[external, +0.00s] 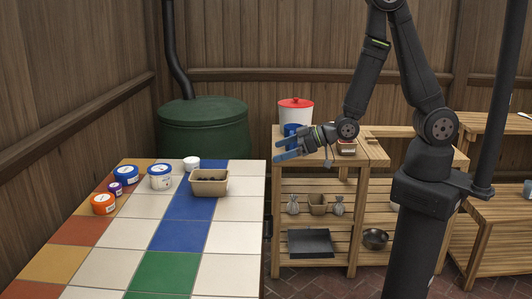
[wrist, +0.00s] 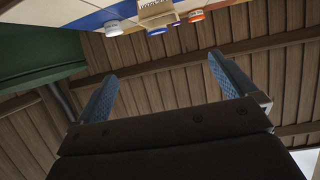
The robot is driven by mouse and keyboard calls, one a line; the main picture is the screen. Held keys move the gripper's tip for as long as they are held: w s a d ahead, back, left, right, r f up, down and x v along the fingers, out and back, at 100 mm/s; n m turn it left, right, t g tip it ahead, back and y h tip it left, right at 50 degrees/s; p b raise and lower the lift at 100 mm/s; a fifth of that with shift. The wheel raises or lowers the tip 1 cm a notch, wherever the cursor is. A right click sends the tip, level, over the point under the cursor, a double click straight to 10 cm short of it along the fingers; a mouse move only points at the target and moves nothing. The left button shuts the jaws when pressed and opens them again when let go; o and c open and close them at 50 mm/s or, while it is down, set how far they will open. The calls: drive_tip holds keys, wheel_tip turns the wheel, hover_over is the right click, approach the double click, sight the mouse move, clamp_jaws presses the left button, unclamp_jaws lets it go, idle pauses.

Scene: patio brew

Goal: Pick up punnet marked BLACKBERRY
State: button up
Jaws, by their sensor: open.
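A beige open punnet (external: 209,189) stands on the tiled table in the external view, with something dark inside. It also shows upside down at the top of the wrist view (wrist: 157,11), with a label too small to read surely. My gripper (external: 283,149) is open and empty, held in the air to the right of the table and clear of the punnet. Its two blue fingers stand wide apart in the wrist view (wrist: 162,68), with only the wooden fence between them.
Several lidded tubs stand left of the punnet, among them a blue-lidded tub (external: 160,176) and an orange tub (external: 103,204). A white tub (external: 191,163) is behind it. A wooden shelf unit (external: 315,170) stands right of the table. The front tiles are clear.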

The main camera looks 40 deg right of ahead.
wheel_tip(320, 180, up, 10)
drive_tip(key=g+h, duration=0.7)
drive_tip(key=g, duration=0.1)
hover_over(210, 182)
drive_tip(key=w+d, duration=0.2)
drive_tip(key=w, duration=0.1)
drive_tip(key=f, duration=0.2)
drive_tip(key=shift+w+r+g+h, duration=0.75)
drive_tip(key=shift+r+g+h, duration=0.25)
drive_tip(key=shift+r, duration=0.05)
drive_tip(key=shift+n, duration=0.4)
wheel_tip(210, 182, down, 17)
drive_tip(key=shift+s+d+f, duration=0.1)
drive_tip(key=shift+d, duration=0.05)
drive_tip(key=shift+s+f, duration=0.2)
drive_tip(key=shift+f, duration=1.1)
drive_tip(key=shift+s+f, duration=0.15)
drive_tip(key=shift+f, duration=1.15)
drive_tip(key=c, duration=1.1)
